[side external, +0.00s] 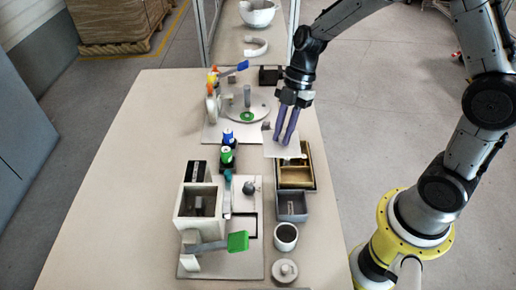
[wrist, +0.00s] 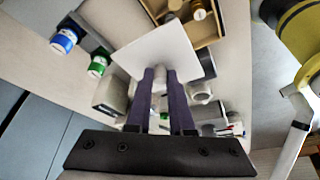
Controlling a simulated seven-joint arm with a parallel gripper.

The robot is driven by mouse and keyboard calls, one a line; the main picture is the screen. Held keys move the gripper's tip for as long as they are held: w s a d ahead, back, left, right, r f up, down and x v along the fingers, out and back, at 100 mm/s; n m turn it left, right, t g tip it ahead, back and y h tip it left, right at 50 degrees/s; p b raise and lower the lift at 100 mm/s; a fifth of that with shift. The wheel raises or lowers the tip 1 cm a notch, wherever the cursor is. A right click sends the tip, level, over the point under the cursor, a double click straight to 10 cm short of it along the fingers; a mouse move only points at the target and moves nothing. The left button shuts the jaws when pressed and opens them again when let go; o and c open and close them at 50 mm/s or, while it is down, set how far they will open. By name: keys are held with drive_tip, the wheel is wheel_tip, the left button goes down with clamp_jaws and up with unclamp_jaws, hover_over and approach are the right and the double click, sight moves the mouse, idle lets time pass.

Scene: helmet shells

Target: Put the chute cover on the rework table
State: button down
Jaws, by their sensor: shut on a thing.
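The chute cover appears to be the flat white square plate (side external: 284,149) at my fingertips; it also shows in the wrist view (wrist: 157,45). My gripper (side external: 282,140) has its purple fingers pointing down, shut on a small pale knob on the plate, which shows between the fingertips in the wrist view (wrist: 160,76). The plate hangs near the far end of the wooden tray (side external: 309,158) and covers part of it. Its exact height is hard to tell. The large beige table (side external: 120,170) lies below; I cannot tell whether it is the rework table.
Blue and green bottles (side external: 227,145) stand left of the plate. A round turntable fixture (side external: 262,108) is behind it. A grey bin (side external: 291,207), a dark-filled cup (side external: 286,232) and a white box fixture (side external: 185,215) stand nearer the camera. The table's left side is clear.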

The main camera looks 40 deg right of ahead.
drive_tip(key=w+f, duration=0.2)
drive_tip(key=w+a+f, duration=0.1)
drive_tip(key=w+f, duration=0.4)
drive_tip(key=shift+w+a, duration=0.1)
drive_tip(key=shift+a, duration=0.05)
drive_tip(key=shift+f, duration=1.55)
drive_tip(key=shift+f, duration=0.1)
drive_tip(key=c, duration=0.8)
unclamp_jaws()
